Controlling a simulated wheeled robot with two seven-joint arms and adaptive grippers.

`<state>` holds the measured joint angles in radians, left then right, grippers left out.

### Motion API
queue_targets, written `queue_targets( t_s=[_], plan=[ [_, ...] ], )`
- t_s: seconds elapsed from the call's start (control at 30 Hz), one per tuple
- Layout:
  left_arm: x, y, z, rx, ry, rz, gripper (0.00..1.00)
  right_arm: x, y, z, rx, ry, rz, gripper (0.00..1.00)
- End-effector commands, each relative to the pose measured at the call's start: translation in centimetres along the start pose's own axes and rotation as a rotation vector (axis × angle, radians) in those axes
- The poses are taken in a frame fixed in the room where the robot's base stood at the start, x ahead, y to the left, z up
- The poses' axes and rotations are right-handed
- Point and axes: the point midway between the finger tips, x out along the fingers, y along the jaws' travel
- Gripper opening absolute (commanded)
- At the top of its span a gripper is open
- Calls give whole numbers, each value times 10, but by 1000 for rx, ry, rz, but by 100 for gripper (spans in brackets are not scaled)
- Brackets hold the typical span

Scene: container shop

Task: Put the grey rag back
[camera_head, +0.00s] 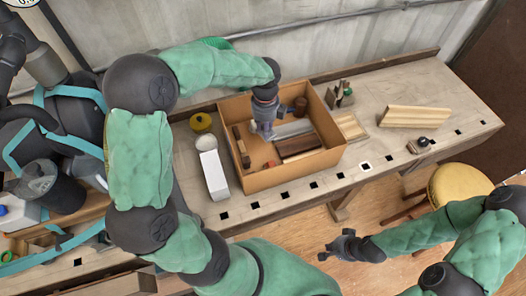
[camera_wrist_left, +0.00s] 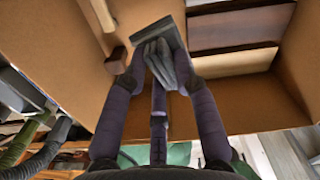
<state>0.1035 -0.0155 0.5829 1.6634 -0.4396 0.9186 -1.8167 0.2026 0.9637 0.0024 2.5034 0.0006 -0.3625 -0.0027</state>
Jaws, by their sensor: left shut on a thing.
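The grey rag (camera_wrist_left: 166,62) is a folded grey cloth between the fingers of my left gripper (camera_wrist_left: 160,78) in the left wrist view. In the head view my left gripper (camera_head: 264,132) reaches down inside the open cardboard box (camera_head: 295,171), on its left half. The fingers are shut on the rag and largely hide it in the head view. A flat grey piece (camera_wrist_left: 150,30) lies right beside the rag. My right gripper (camera_head: 343,246) is off the bench at the lower right, empty, with its fingers apart.
Brown wooden blocks (camera_head: 300,145) lie in the box's right half, and a brown cylinder (camera_head: 300,105) stands at its back. Wooden planks (camera_head: 414,116) lie to the right. A stool (camera_head: 460,186) stands in front.

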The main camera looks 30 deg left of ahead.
Motion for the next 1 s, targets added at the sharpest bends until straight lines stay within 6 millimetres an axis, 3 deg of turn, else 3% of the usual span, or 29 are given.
queue_targets(
  t_s=[0.2,0.37,1.0],
  plan=[
    [6,6,8,228,0,0,0,8,3,0,0,0,0,0],
    [10,8,10,290,0,1,0,11,4,0,0,0,0,0],
    [89,9,10,294,2,2,0,40,14,-2,0,0,0,0]
  ],
)
